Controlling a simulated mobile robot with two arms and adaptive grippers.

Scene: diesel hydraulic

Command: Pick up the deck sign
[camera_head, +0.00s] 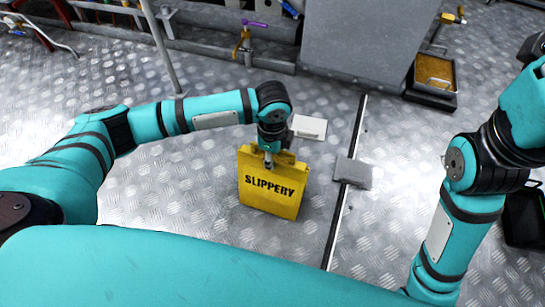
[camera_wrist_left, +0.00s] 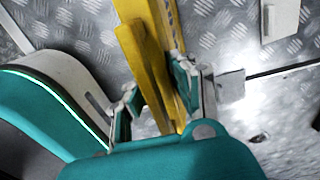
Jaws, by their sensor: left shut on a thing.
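The deck sign (camera_head: 272,190) is a yellow folding board with "SLIPPERY" in black letters, upright at the middle of the head view. My left gripper (camera_head: 269,160) is at its top edge and shut on it. In the left wrist view the sign (camera_wrist_left: 150,50) shows as yellow panels running between the fingers of my left gripper (camera_wrist_left: 155,95). Whether the sign's bottom touches the floor I cannot tell. My right arm comes in at the right of the head view, but its gripper is out of view.
The floor is grey metal tread plate. A white flat block (camera_head: 309,127) and a grey block (camera_head: 353,173) lie right of the sign, the grey one by a dark floor seam (camera_head: 345,203). A yellow-brown tray (camera_head: 435,73) and a grey cabinet (camera_head: 365,35) stand behind.

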